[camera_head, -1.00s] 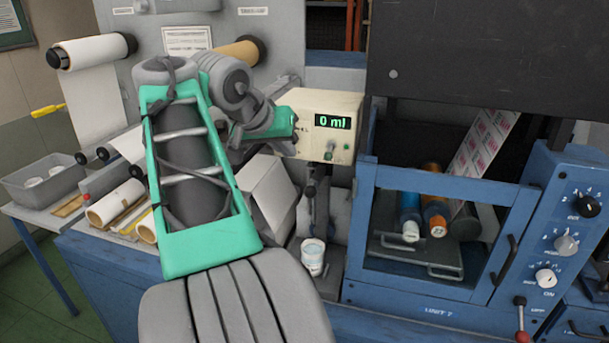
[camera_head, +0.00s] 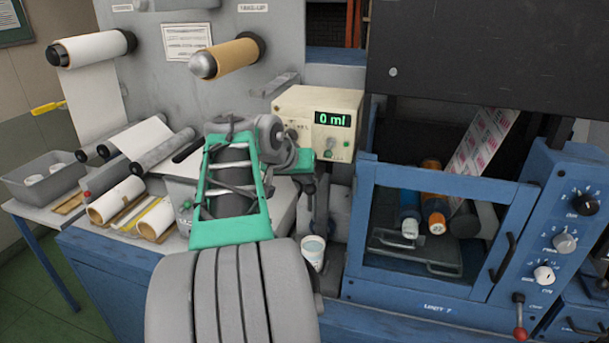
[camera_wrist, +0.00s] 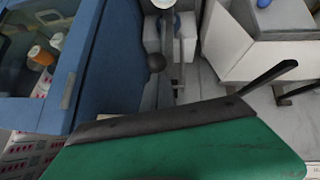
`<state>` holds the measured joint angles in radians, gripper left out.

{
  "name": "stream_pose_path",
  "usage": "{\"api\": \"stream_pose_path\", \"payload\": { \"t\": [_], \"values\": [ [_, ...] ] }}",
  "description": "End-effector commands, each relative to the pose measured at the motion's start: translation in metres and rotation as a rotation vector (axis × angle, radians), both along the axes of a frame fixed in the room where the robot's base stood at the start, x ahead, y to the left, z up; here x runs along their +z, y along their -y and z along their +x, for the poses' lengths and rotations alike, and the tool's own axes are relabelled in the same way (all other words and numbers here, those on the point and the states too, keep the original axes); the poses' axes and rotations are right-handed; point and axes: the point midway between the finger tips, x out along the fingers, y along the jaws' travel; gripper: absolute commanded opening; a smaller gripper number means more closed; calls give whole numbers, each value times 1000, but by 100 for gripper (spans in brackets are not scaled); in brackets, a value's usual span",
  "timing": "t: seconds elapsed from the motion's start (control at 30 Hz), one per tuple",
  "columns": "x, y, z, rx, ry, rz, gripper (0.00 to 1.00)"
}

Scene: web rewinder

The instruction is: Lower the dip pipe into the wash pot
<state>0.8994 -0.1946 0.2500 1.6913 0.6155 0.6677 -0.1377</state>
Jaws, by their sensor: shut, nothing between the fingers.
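The wash pot (camera_head: 313,251) is a small white cup with pale liquid, below the dosing unit (camera_head: 320,105) that reads 0 ml. It also shows, cut off, at the top of the wrist view (camera_wrist: 163,3). A dark ball knob (camera_wrist: 155,62) sits beside a slim upright stand near the pot in the wrist view. I cannot clearly pick out the dip pipe; dark fittings (camera_head: 309,188) hang below the dosing unit, above the pot. My gripper (camera_head: 317,162), green with dark edges, is shut and empty just below the unit's front. Its fingertips are hard to make out.
The blue machine frame (camera_head: 440,185) with its bottles (camera_head: 434,210) stands close on the right. Several rolls (camera_head: 115,200) and a grey bin (camera_head: 45,178) lie to the left. A brown roll (camera_head: 230,58) sticks out behind my arm.

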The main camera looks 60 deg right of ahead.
Motion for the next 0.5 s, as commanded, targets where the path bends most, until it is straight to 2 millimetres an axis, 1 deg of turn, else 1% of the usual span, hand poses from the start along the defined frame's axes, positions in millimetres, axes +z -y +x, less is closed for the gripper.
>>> {"api": "stream_pose_path", "payload": {
  "t": [0.33, 0.43, 0.5],
  "values": [
    [-1, 0, 0, 0, 0, -1, 0],
    [-6, 0, 0, 0, 0, -1, 0],
    [-13, 0, 0, 0, 0, -1, 0]
  ]
}}
